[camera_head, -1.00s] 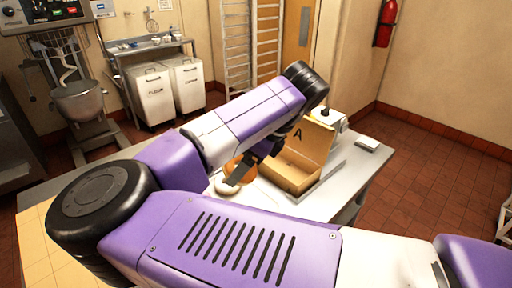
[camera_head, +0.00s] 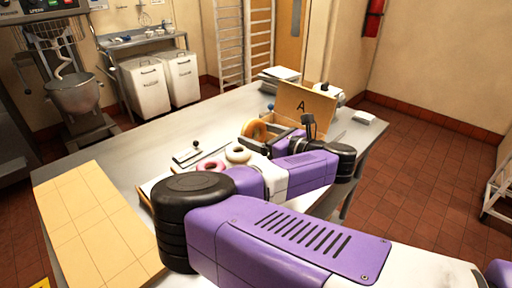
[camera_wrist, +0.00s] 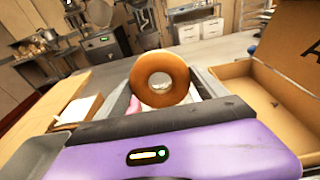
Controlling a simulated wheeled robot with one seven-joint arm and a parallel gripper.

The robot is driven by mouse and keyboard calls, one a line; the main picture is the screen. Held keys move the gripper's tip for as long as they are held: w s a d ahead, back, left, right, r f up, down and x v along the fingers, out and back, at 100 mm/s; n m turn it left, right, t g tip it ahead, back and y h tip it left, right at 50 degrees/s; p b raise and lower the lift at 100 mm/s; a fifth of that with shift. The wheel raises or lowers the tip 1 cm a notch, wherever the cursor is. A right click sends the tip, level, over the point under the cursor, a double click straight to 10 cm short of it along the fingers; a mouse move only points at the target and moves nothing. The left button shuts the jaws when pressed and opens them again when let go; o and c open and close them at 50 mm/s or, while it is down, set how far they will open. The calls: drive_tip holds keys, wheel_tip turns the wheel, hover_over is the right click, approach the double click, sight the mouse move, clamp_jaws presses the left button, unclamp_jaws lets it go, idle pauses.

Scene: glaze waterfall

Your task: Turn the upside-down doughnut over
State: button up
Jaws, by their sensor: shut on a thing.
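My gripper (camera_head: 268,134) is shut on a plain brown ring doughnut (camera_head: 251,124). The doughnut is held up on edge above the table. In the wrist view the doughnut (camera_wrist: 160,62) shows one plain brown face, with its hole open toward the camera, between the two fingers of my gripper (camera_wrist: 161,97). Its other face is hidden there. A pink-topped doughnut (camera_head: 207,165) and a pale-topped doughnut (camera_head: 237,147) lie on the table side nearer my arm. My arm hides part of that area.
An open cardboard box (camera_head: 318,103) marked A stands just right of the doughnut. A flat tool with a knob (camera_head: 188,155) lies to the left. A tan tiled board (camera_head: 90,215) covers the table's left end. The table's middle left is clear.

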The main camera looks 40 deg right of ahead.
drive_tip(key=shift+d+t, duration=0.1)
drive_tip(key=shift+t, duration=0.3)
drive_tip(key=shift+f, duration=0.1)
drive_tip(key=shift+f, duration=0.1)
wheel_tip(320, 180, down, 4)
drive_tip(key=b, duration=0.4)
drive_tip(key=shift+f, duration=0.25)
drive_tip(key=shift+f+b, duration=0.7)
drive_tip(key=shift+f, duration=0.75)
drive_tip(key=shift+f, duration=0.15)
drive_tip(key=o, duration=1.3)
